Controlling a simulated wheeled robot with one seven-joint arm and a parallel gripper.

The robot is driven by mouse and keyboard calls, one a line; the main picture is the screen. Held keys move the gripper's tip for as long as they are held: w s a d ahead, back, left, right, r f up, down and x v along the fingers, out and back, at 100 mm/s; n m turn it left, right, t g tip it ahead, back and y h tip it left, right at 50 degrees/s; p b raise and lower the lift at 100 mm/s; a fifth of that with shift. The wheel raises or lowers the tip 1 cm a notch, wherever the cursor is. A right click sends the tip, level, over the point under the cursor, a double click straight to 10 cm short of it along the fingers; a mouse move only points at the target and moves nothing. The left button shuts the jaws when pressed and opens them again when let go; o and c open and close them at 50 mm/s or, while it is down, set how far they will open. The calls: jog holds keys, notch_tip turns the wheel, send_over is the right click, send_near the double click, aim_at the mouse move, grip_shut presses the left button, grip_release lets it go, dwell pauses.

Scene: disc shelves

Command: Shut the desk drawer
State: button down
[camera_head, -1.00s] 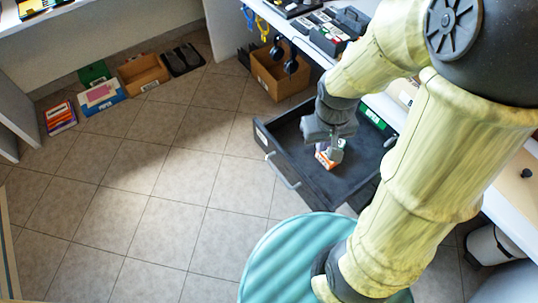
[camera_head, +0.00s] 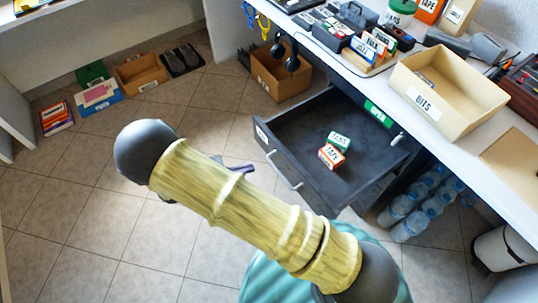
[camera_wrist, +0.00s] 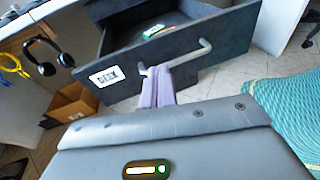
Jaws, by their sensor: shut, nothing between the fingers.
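The desk drawer (camera_head: 322,178) is dark grey and stands pulled far out from under the white desk. Its front, with a "DESK" label (camera_wrist: 107,77) and a silver bar handle (camera_wrist: 190,57), faces my gripper in the wrist view. Two small boxes, one red-orange (camera_head: 331,156) and one green and white (camera_head: 340,141), lie inside it. My gripper (camera_wrist: 158,72) is shut and empty, its fingertips in front of the drawer front by the handle; I cannot tell whether they touch. In the head view my arm hides most of the gripper, with a finger part showing.
A cardboard box (camera_head: 280,75) stands on the floor left of the drawer, with headphones (camera_head: 291,56) hanging above it. A beige bin (camera_head: 447,88) sits on the desk. Water bottles (camera_head: 423,203) stand below.

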aim_at(278, 149)
jog(key=a+n+t, duration=0.1)
jog(key=s+a+f+n+t, duration=0.1)
jog(key=a+f+t, duration=0.1)
jog(key=a+t, duration=0.1)
jog(key=shift+s+n, duration=0.15)
jog(key=shift+n, duration=0.25)
jog(key=shift+a, duration=0.1)
jog(key=b+x, duration=0.2)
jog(key=x, duration=1.1)
jog(key=shift+w+d+r, duration=0.1)
jog(key=shift+w+d, duration=0.15)
jog(key=shift+d, duration=0.25)
jog(key=shift+w+d, duration=0.1)
